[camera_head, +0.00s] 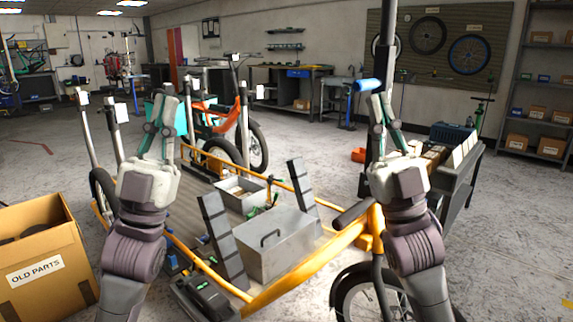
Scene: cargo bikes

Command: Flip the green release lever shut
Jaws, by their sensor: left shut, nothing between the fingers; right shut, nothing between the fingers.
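I cannot tell for sure which part is the release lever. Small green parts show on the cargo bike: one (275,180) by the open grey box, others (256,211) behind the closed metal case, and one (202,281) on the black unit at the front. My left gripper (166,100) is raised at the left, pointing up, shut and empty, apart from these parts. My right gripper (380,97) is raised at the right, shut and empty.
The yellow-framed cargo bed (290,287) carries a metal case (275,250), dark ribbed panels (223,240) and an open grey box (240,189). A cardboard box (35,262) stands at left, a dark table (462,165) at right. Open floor lies behind.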

